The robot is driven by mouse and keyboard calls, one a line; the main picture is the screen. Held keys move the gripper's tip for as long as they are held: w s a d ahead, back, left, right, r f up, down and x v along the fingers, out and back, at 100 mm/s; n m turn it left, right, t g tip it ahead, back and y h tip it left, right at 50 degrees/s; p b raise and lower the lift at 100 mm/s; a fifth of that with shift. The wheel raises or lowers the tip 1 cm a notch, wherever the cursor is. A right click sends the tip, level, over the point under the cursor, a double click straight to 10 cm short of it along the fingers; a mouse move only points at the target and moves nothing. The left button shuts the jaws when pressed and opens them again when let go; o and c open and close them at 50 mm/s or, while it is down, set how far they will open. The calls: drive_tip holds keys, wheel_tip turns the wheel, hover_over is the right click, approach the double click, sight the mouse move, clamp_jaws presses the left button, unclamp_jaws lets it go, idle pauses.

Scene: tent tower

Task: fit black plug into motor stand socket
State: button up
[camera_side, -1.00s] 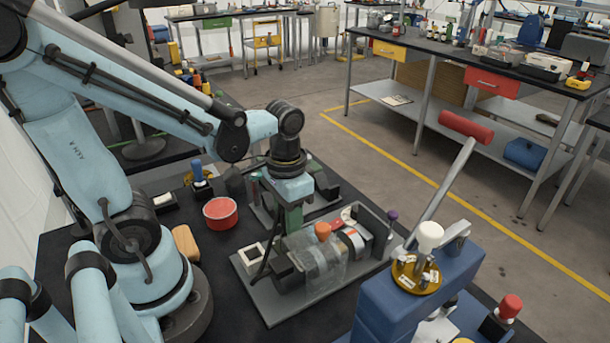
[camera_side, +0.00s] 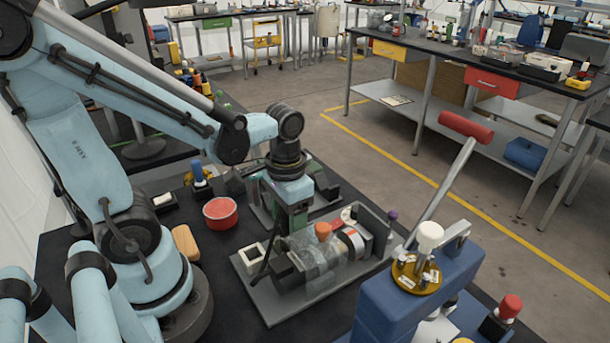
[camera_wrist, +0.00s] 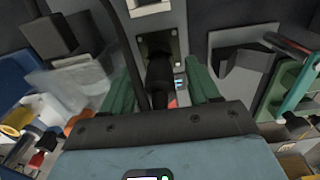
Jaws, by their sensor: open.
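My gripper (camera_wrist: 160,92) is open in the wrist view, with one green finger on each side of the black plug (camera_wrist: 160,76). The plug points at a dark opening in a pale grey panel (camera_wrist: 178,22), which looks like the socket. Its front end is at or in that opening; I cannot tell how deep it sits. A black cable (camera_wrist: 128,45) curves past on the left. In the side view my gripper (camera_side: 291,222) points down just behind the motor stand (camera_side: 283,312), and the plug is hidden there.
A pale square frame (camera_side: 251,256) is at the stand's left end. A red round tub (camera_side: 220,212) is to the left, a blue block (camera_side: 400,300) in front to the right.

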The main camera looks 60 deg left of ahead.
drive_tip(key=shift+r, duration=5.85)
drive_tip(key=w+f+t, duration=0.1)
drive_tip(key=t, duration=0.1)
drive_tip(key=w+d+f+t, duration=0.1)
drive_tip(key=t, duration=0.1)
drive_tip(key=w+f+t, duration=0.1)
drive_tip(key=w+t, duration=0.1)
drive_tip(key=t, duration=0.1)
drive_tip(key=shift+w+d+f, duration=0.1)
drive_tip(key=shift+d+f, duration=0.05)
drive_tip(key=shift+f, duration=0.25)
drive_tip(key=shift+c, duration=0.4)
